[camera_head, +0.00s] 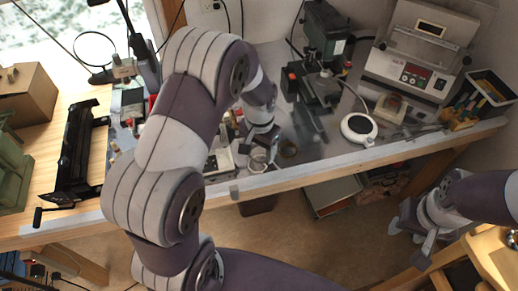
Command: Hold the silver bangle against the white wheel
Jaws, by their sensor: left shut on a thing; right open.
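My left gripper (259,147) hangs over the front part of the workbench, pointing down. It is shut on the silver bangle (258,163), a small pale ring just below its fingers; the fingers partly hide it. I cannot pick out the white wheel for certain. A round white disc-like device (358,129) lies flat on the bench to the right, apart from the bangle. My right gripper (416,232) is open and empty, off the bench's front edge at lower right.
A dark green machine (322,40) with red parts stands behind, right of the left gripper. A white appliance (418,60) and tool box (488,92) stand at right. A black rack (78,150) and cardboard box (25,95) are left.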

